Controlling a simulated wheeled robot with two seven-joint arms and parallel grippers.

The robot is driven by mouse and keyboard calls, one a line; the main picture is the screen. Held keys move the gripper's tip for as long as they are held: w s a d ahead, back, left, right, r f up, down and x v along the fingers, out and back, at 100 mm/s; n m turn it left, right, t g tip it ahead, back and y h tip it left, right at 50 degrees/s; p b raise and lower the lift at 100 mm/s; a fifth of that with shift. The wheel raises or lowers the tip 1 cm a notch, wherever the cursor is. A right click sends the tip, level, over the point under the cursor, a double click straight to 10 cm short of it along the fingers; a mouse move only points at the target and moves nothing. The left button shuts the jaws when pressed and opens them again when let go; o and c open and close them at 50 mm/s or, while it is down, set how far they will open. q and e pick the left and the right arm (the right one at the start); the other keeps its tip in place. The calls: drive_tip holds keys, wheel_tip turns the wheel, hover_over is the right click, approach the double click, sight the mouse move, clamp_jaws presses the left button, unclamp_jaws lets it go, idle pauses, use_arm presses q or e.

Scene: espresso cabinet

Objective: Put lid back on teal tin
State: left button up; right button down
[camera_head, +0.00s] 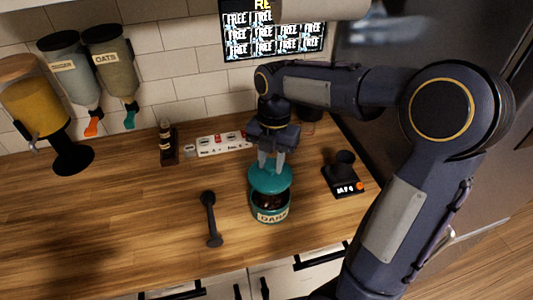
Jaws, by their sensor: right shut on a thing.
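The teal tin (271,211) stands upright on the wooden counter, with a label reading "DARK" and dark contents showing through its side or opening. The teal lid (270,182) is at the tin's top, and appears slightly tilted. I cannot tell whether it rests on the rim or is just above it. My right gripper (271,163) points down over the tin and is shut on the top of the lid. My left gripper is not in view.
A dark scoop (210,218) lies left of the tin. A black scale with a tamper (343,178) sits at the right. Dispensers (112,68) hang at the left. The left counter is clear.

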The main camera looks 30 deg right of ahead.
sight(271, 178)
drive_tip(key=shift+s+f+b, duration=0.1)
drive_tip(key=shift+f+b, duration=0.4)
drive_tip(key=shift+f, duration=0.2)
drive_tip(key=shift+f+b, duration=1.8)
drive_tip(key=shift+f, duration=0.5)
drive_tip(key=shift+f, duration=0.15)
idle(0.4)
drive_tip(key=c, duration=0.5)
unclamp_jaws()
